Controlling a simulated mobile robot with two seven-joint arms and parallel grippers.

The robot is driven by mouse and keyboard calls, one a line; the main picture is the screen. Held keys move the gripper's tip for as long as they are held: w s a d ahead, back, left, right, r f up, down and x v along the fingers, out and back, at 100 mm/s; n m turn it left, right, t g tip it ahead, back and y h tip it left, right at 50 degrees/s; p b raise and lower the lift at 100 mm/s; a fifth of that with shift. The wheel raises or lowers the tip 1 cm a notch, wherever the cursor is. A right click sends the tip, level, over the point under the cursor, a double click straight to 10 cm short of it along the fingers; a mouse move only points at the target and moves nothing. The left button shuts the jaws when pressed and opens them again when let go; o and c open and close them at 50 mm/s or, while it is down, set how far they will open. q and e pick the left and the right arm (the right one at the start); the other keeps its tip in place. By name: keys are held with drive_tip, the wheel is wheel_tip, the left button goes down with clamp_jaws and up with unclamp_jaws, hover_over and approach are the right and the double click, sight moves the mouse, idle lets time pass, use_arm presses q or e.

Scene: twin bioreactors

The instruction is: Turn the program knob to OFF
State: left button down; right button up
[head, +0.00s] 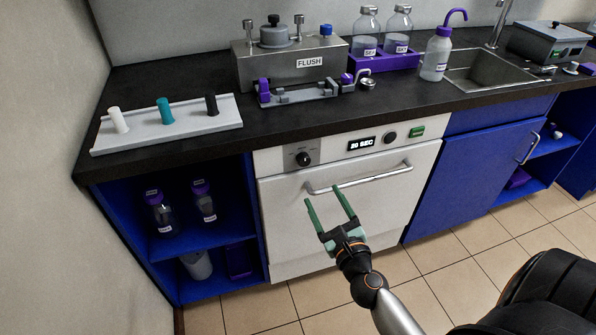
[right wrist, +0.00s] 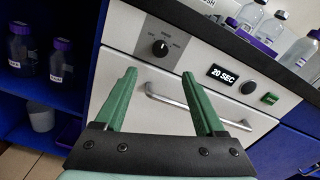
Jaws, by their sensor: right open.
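The program knob (head: 303,159) is a round black dial on a grey plate at the left of the white appliance's control strip. In the right wrist view the knob (right wrist: 160,48) shows a pale pointer mark; the lettering around it is too small to read surely. My right gripper (head: 325,194) has green fingers and is open and empty. It is in front of the appliance door, below and to the right of the knob, apart from it. In the right wrist view its fingers (right wrist: 160,85) stand apart below the knob. My left gripper is not in view.
A horizontal door handle (head: 360,178) crosses the door near the fingertips. A display (head: 361,144) reads 20 SEC, with a round black button (head: 390,137) and a green switch (head: 417,132) beside it. The dark counter (head: 200,150) overhangs the strip. Open blue shelves (head: 215,235) stand left.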

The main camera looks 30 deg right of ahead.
sight(305, 163)
drive_tip(key=x, duration=1.2)
drive_tip(key=shift+w+d+p, duration=0.15)
drive_tip(key=shift+w+p, duration=0.1)
drive_tip(key=shift+p, duration=0.15)
clamp_jaws()
